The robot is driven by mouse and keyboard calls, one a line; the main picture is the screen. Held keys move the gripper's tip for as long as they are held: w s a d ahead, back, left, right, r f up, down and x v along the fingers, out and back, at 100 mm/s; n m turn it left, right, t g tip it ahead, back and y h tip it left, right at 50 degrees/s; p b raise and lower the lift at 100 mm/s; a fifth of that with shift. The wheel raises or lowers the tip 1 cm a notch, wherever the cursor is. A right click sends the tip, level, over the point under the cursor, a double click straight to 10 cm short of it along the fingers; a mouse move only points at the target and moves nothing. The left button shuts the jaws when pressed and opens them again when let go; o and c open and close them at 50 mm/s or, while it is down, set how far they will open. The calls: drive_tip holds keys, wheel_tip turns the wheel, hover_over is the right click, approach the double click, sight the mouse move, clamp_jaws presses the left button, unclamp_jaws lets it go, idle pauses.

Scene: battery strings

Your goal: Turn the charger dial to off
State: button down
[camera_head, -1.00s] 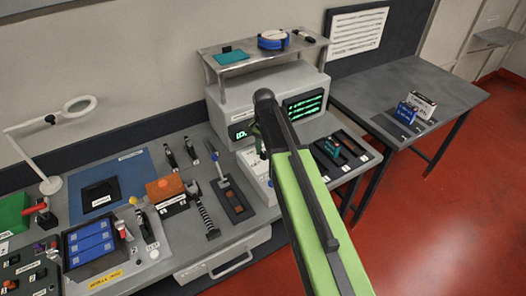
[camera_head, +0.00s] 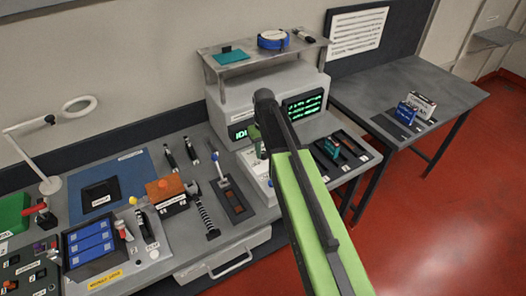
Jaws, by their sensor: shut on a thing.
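The charger (camera_head: 228,98) is a large grey box on the bench, under a raised shelf. Its small green display (camera_head: 240,134) reads what looks like "IDL", and a wider green screen (camera_head: 304,106) shows lines of text. My gripper (camera_head: 261,150) is at the charger's front face, between the two displays, at the end of my green arm. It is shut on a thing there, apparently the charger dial. The dial is hidden behind my gripper and arm.
A white unit (camera_head: 258,182) sits just below my gripper. A black tray (camera_head: 343,152) with a teal item is to the right. A blue battery pack (camera_head: 93,242) and hand tools lie to the left. A shelf (camera_head: 262,56) overhangs the charger.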

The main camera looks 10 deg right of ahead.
sight(264, 153)
drive_tip(key=n, duration=0.5)
drive_tip(key=shift+s+n, duration=0.15)
drive_tip(key=shift+n, duration=2.35)
drive_tip(key=c, duration=1.1)
unclamp_jaws()
drive_tip(key=shift+r, duration=0.15)
wheel_tip(264, 153, up, 17)
drive_tip(key=p, duration=1.7)
